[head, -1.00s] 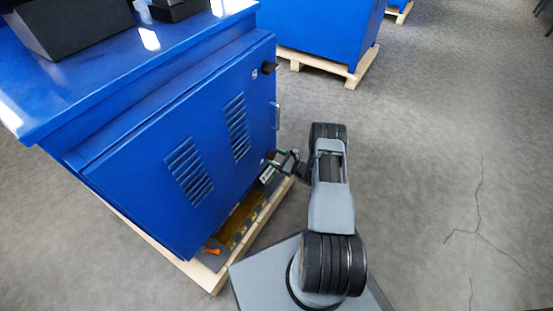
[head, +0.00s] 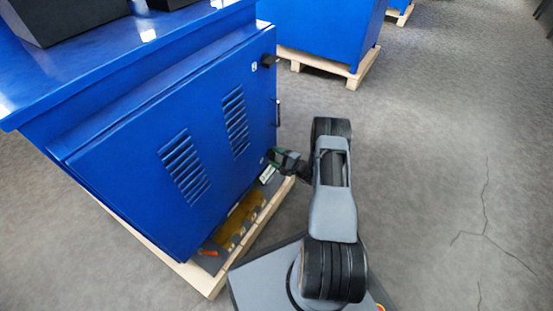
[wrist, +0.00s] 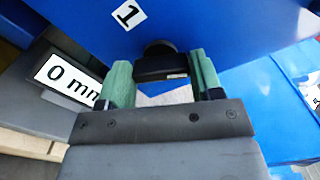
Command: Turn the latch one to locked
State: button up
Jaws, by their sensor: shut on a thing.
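Latch one (wrist: 160,64) is a black knob with a short bar on the blue cabinet door, beside a white label with a "1" (wrist: 128,15). My gripper (wrist: 163,75) has its two green fingers on either side of the bar and is shut on it. In the head view my gripper (head: 278,160) reaches the lower right corner of the door (head: 200,135); the latch itself is hidden there behind the gripper.
A second black latch (head: 269,61) sits at the door's upper right, with a door handle (head: 278,112) below it. The cabinet stands on a wooden pallet (head: 208,283). A "0 mm" sign (wrist: 68,78) is close left of my gripper. Grey floor (head: 420,140) is open to the right.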

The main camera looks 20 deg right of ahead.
jog(key=shift+f+n+b, duration=0.1)
jog(key=shift+n+b, duration=0.75)
jog(key=shift+n, duration=1.35)
jog(key=o, duration=0.9)
jog(key=p+v, duration=0.4)
jog(key=v, duration=0.9)
jog(key=shift+s+d, duration=0.2)
jog(key=shift+s, duration=0.15)
